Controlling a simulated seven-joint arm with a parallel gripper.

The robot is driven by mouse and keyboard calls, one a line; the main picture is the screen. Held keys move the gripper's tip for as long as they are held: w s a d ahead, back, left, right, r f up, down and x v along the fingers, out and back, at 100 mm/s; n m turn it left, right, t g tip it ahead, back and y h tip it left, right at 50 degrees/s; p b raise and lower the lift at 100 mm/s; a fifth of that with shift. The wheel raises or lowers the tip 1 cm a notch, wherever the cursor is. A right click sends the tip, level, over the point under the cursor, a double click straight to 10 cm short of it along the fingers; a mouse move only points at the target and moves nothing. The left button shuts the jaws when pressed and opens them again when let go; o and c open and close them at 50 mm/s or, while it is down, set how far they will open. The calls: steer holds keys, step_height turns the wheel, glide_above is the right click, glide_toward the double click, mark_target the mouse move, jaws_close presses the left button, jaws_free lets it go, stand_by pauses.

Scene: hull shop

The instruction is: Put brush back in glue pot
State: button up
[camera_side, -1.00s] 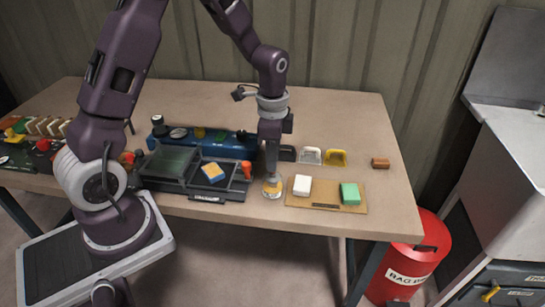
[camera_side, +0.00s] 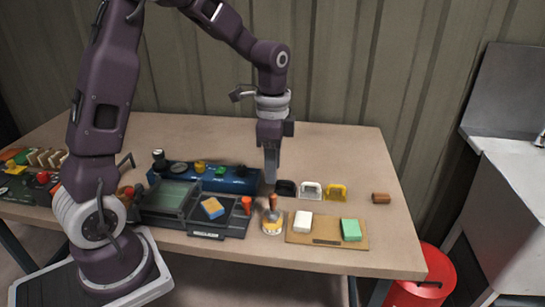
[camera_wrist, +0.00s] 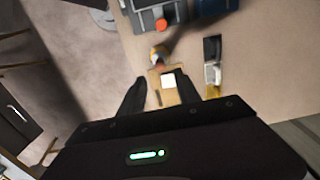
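The glue pot (camera_side: 272,226) stands on the table near its front edge, a small round pot with a yellowish band. The brush (camera_side: 273,203) stands in it, its orange-brown handle upright and sticking out of the top. The bristle end is hidden inside the pot. My gripper (camera_side: 271,180) is above the pot and clear of the handle, with nothing in it. In the wrist view the two dark fingers of my gripper (camera_wrist: 172,90) are spread apart, and the glue pot (camera_wrist: 158,53) shows blurred beyond them.
A tan board (camera_side: 326,238) right of the pot carries a white block (camera_side: 303,219) and a green block (camera_side: 351,229). A dark tray (camera_side: 217,228) with an orange-topped knob stands close on the left. Behind are a blue case (camera_side: 236,180) and small black, white and yellow holders.

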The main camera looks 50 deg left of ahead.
steer(key=s+d+r+n+t, duration=0.25)
steer(key=s+r, duration=0.25)
steer(key=r, duration=0.4)
steer(key=s+d+r+n+t, duration=0.1)
steer(key=s+d+n, duration=0.1)
steer(key=s, duration=0.6)
steer(key=s+d+r+n+t, duration=0.1)
steer(key=s+n, duration=0.3)
steer(key=s, duration=0.4)
steer(key=shift+d+r+t, duration=0.2)
steer(key=shift+d+t, duration=0.35)
steer(key=shift+d, duration=0.1)
steer(key=shift+n, duration=0.25)
